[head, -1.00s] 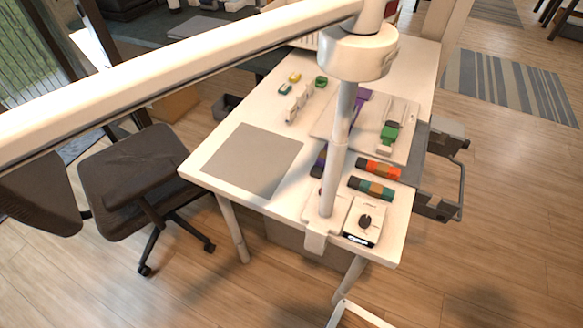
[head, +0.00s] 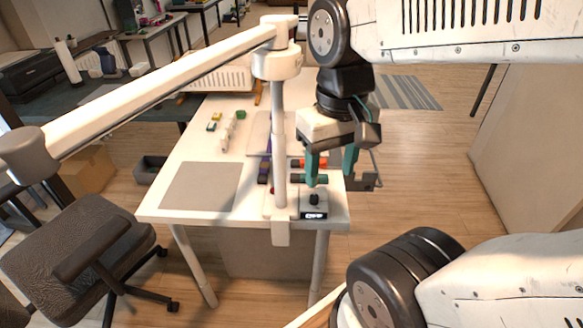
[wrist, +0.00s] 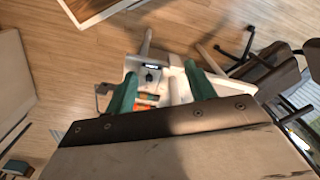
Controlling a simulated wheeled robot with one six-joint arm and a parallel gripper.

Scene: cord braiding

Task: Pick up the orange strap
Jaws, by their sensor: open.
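The orange strap (head: 309,163) is a short orange roll on the white table. It lies near the table's right side and is partly covered by my gripper in the head view. It shows small in the wrist view (wrist: 146,106), in the gap between the fingers. My gripper (head: 331,177) has two teal fingers spread apart and nothing between them. In the wrist view the open fingers (wrist: 160,70) reach over the table from well above. In the head view the gripper overlaps the strap's area, and the strap's right end is hidden.
A lamp post (head: 279,150) stands left of the strap, with its long arm overhead. A grey mat (head: 201,186) lies left. Small clips (head: 228,132) lie further back. A chair (head: 85,240) stands front left.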

